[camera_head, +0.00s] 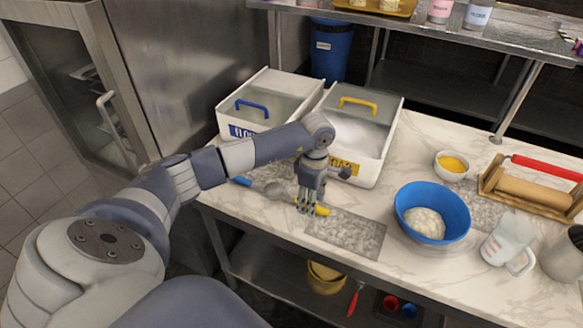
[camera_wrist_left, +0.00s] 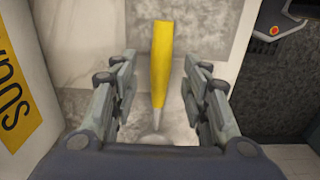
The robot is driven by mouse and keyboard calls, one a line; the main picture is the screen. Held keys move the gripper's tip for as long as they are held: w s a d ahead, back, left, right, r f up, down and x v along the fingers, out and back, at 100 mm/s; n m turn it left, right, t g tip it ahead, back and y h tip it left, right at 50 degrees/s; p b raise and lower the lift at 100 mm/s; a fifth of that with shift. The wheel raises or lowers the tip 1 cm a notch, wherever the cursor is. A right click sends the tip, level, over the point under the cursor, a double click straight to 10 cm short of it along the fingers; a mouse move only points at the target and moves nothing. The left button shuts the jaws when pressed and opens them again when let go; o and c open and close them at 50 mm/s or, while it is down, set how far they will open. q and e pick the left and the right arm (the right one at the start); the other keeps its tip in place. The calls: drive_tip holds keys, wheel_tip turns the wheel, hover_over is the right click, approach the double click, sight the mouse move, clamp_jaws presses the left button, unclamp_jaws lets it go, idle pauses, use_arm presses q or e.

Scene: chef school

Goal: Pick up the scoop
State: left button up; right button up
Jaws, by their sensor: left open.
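A scoop with a yellow handle (camera_head: 322,210) lies on the counter in front of the white bins. In the left wrist view its yellow handle (camera_wrist_left: 162,65) points away, and its metal neck and part of the bowl show nearer. My left gripper (camera_head: 307,208) is above this scoop, pointing down. A second scoop with a blue handle (camera_head: 242,181) lies to the left. My right gripper is not in view.
Two white bins (camera_head: 376,150) with blue and yellow lid handles stand just behind the gripper. To the right are a blue bowl (camera_head: 457,216) with dough, a measuring jug (camera_head: 505,243) and a rolling pin (camera_head: 533,191). A grey speckled slab (camera_head: 350,236) lies at the counter's front.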

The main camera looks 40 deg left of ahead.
use_arm(q)
drive_tip(key=shift+f, duration=0.5)
clamp_jaws()
drive_tip(key=shift+r, duration=0.1)
